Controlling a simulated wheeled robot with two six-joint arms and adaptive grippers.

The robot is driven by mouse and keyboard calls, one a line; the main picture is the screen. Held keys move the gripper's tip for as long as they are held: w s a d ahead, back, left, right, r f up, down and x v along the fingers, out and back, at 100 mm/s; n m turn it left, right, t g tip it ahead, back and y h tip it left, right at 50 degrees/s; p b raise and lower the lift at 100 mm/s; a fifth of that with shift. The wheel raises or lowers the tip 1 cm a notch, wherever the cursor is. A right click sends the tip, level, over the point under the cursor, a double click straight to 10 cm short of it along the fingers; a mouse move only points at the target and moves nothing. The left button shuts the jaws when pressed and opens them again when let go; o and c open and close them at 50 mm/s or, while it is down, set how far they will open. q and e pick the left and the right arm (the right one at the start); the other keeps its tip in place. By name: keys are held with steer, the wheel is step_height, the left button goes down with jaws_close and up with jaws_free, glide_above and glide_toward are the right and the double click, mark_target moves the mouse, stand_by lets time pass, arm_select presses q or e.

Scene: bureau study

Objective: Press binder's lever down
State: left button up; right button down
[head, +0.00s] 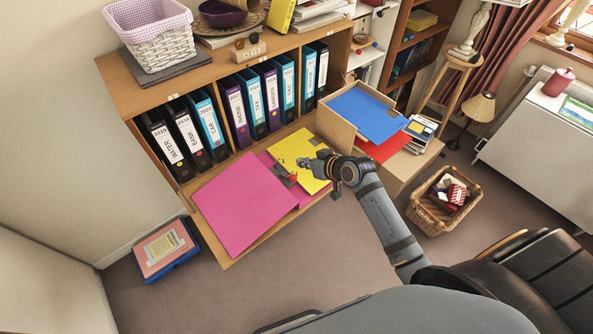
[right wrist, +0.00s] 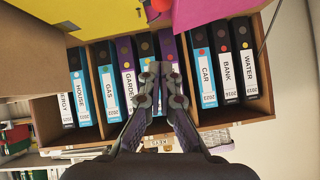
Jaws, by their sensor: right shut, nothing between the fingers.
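The pink binder (head: 243,203) lies open on the bureau's flap, with yellow paper (head: 298,150) on its right half. The binder's dark metal mechanism and lever (head: 290,181), with a red tip, are near the fold. My right gripper (head: 304,162) is shut and empty, just above the yellow paper and close to the lever's upper right. In the right wrist view its fingertips (right wrist: 161,70) are together. A red knob (right wrist: 160,5) shows at the top edge there, between the yellow and pink areas. I cannot tell whether the gripper touches the lever. My left gripper is not in view.
Several upright labelled binders (head: 240,117) fill the shelf behind. A cardboard box (head: 338,128) with blue and red folders stands right of the open binder. A wicker basket (head: 427,220) and a book stack (head: 163,247) are on the floor.

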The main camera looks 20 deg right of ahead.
steer(key=x, duration=0.4)
steer(key=shift+w+a+r+p, duration=0.1)
steer(key=shift+a+r+p, duration=0.15)
steer(key=shift+a+p, duration=0.05)
steer(key=f, duration=0.2)
steer(key=shift+s+d+f+p, duration=0.1)
steer(key=shift+s+f+p, duration=0.15)
steer(key=shift+f+p, duration=0.15)
steer(key=shift+s+f, duration=0.4)
steer(key=shift+f, duration=0.2)
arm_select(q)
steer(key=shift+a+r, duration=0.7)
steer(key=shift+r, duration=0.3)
arm_select(e)
steer(key=shift+f, duration=0.2)
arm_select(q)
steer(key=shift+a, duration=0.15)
